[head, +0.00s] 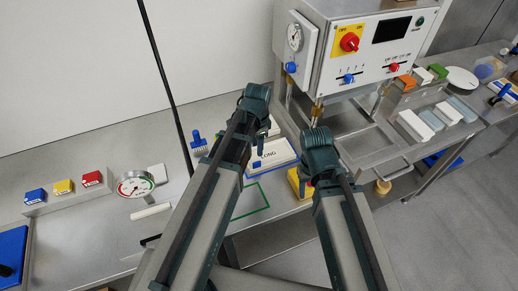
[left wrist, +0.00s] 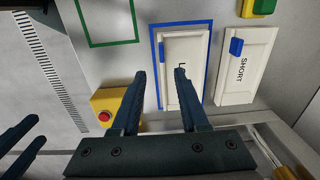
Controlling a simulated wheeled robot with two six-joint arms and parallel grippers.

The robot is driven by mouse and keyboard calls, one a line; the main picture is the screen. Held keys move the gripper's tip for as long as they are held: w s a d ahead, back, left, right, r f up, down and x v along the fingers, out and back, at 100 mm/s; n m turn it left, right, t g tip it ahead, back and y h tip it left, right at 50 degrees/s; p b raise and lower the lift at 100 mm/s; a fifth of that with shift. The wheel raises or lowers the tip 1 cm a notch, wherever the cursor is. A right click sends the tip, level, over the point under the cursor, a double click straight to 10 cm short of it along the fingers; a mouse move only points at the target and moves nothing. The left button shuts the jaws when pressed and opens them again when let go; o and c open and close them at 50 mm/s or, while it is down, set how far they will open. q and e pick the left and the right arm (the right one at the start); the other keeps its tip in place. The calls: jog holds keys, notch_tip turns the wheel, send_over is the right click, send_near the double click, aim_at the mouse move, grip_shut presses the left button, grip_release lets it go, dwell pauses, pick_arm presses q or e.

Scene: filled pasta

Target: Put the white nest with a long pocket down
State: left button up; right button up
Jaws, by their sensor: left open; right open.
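The white nest marked LONG (head: 275,155) lies flat on the steel table, with a blue tab at one end. It also shows in the left wrist view (left wrist: 186,50), inside a blue outline (left wrist: 155,45). My left gripper (left wrist: 160,75) is open and empty. In the left wrist view one fingertip overlaps the nest and the other is beside its left edge. I cannot tell the height of the gap. In the head view my left gripper (head: 266,125) is just beyond the nest, partly hidden by its wrist. My right gripper (left wrist: 18,145) is open, at the left edge of the wrist view.
A white nest marked SHORT (left wrist: 245,65) lies right of the long one. A yellow box with a red button (left wrist: 108,108) is near my left gripper. An empty green outline (left wrist: 108,20) is on the table. A press machine (head: 350,50) stands behind.

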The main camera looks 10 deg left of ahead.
pick_arm(q)
jog(key=s+d+n, duration=0.3)
jog(key=s, duration=0.4)
jog(key=s+d+n+y, duration=0.1)
jog(key=s+d+n, duration=0.3)
jog(key=s, duration=0.3)
jog(key=shift+d+g, duration=0.2)
jog(key=shift+g, duration=0.1)
jog(key=shift+s, duration=0.1)
notch_tip(320, 180, down, 3)
jog(key=b, duration=0.3)
